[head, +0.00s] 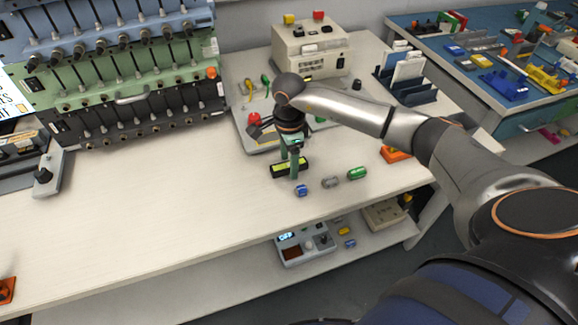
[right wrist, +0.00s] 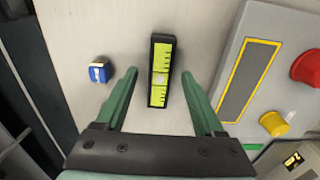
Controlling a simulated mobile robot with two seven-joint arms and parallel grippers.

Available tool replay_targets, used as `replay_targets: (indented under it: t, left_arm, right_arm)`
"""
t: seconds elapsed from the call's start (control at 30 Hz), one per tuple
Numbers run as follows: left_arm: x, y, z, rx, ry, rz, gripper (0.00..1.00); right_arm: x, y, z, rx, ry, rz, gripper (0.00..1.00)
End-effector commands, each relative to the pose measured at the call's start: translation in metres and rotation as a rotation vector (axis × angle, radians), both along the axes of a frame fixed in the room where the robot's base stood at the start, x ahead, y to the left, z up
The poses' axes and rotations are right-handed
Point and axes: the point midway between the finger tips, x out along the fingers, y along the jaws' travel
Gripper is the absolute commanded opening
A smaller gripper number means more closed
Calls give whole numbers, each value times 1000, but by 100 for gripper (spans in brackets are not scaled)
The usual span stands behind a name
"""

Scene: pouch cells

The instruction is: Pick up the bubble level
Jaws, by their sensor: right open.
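The bubble level (head: 279,171) is a black bar with a yellow-green face, lying on the white bench near its front edge. In the right wrist view the bubble level (right wrist: 161,90) runs lengthwise between the fingers, with a gap on each side. My right gripper (head: 292,167) points down over it with green fingers. It is open and empty, and its fingertips (right wrist: 160,73) stand on either side of the level. I cannot tell exactly how high they are above the bench. My left gripper is not in view.
A small blue part (head: 301,190), a grey part (head: 331,182) and a green part (head: 357,173) lie close by. A grey panel with red and yellow knobs (right wrist: 250,70) is beside the level. The bench (head: 170,210) is clear to the left.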

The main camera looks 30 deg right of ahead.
Motion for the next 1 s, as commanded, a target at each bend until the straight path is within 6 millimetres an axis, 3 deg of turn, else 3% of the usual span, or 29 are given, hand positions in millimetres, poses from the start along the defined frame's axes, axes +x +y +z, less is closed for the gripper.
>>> replay_targets:
  t: [0.13, 0.73, 1.0]
  left_arm:
    - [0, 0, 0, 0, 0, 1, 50]
    - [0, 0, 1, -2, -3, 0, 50]
    - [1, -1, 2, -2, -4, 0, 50]
  right_arm:
    - [0, 0, 0, 0, 0, 0, 69]
    - [0, 0, 1, 0, 1, 0, 1]
    - [0, 0, 1, 1, 0, 0, 0]
